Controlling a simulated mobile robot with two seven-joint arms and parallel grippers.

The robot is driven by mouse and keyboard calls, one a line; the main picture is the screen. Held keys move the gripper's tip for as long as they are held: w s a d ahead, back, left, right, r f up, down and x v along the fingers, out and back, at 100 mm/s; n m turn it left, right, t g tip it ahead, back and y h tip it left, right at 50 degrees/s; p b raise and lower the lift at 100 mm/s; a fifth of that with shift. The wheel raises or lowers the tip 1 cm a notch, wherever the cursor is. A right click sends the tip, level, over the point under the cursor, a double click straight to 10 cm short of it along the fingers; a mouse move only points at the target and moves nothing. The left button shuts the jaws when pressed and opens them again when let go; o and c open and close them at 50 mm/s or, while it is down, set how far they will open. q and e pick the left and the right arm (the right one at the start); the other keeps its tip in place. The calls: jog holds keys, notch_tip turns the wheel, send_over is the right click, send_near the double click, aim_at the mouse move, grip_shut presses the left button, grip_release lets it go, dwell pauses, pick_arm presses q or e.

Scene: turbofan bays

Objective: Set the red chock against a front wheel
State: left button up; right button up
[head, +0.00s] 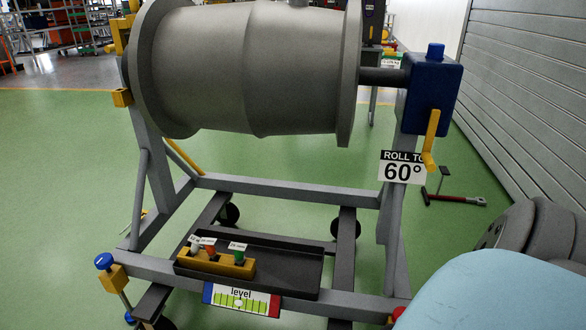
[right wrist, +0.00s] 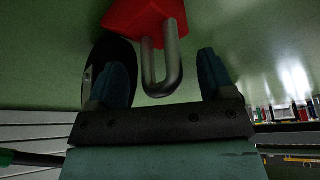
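The red chock (right wrist: 143,18) is at the top of the right wrist view, with a grey metal U-shaped handle (right wrist: 174,70). My right gripper (right wrist: 165,72) is open, with its two blue fingers on either side of the handle and a visible gap on each side. A black wheel (right wrist: 98,52) stands just left of the chock, partly behind the left finger; whether they touch is unclear. In the head view, a front wheel (head: 163,323) of the engine stand is cut by the lower edge. My right gripper is out of the head view, and my left gripper is not seen.
The grey stand (head: 285,190) carries a large grey engine casing (head: 250,70). A black tray (head: 295,262) with a yellow tool block (head: 215,262) sits low on it. A red-handled tool (head: 455,199) lies on the floor by the shutter wall (head: 540,90). Green floor at left is clear.

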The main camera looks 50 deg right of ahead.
jog(key=shift+a+r, duration=0.1)
jog(key=shift+r, duration=0.1)
jog(key=p+v, duration=0.2)
jog(key=shift+r, duration=0.3)
pick_arm(q)
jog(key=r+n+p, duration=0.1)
jog(key=p, duration=0.1)
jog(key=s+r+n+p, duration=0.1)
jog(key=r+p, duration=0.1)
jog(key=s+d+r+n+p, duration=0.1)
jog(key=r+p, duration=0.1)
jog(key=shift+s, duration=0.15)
pick_arm(e)
jog(key=v, duration=1)
jog(key=shift+a+r, duration=0.2)
jog(key=shift+r, duration=0.15)
